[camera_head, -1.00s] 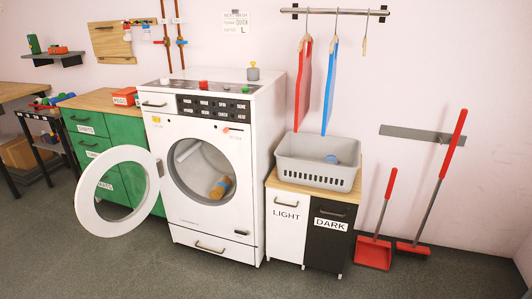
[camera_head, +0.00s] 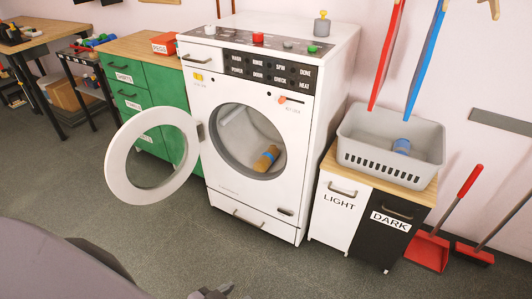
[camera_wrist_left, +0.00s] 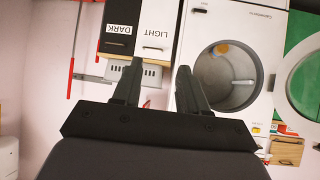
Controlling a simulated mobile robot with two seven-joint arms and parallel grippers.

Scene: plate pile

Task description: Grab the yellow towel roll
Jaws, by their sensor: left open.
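The yellow towel roll (camera_head: 266,158) lies tilted inside the drum of the white washing machine (camera_head: 216,180), near the lower right of the opening. A blue band shows at its upper end. In the left wrist view, which is upside down, a small part of the roll (camera_wrist_left: 222,47) shows in the drum. The round door (camera_head: 116,166) is swung open to the left. My left gripper (camera_wrist_left: 158,80) is open and empty, outside the machine and apart from the roll. In the head view my arm fills the lower left corner. My right gripper is not seen.
A green drawer cabinet (camera_head: 158,90) is behind the open door. A red dustpan (camera_head: 427,250) stands at right. Floor before the machine is clear.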

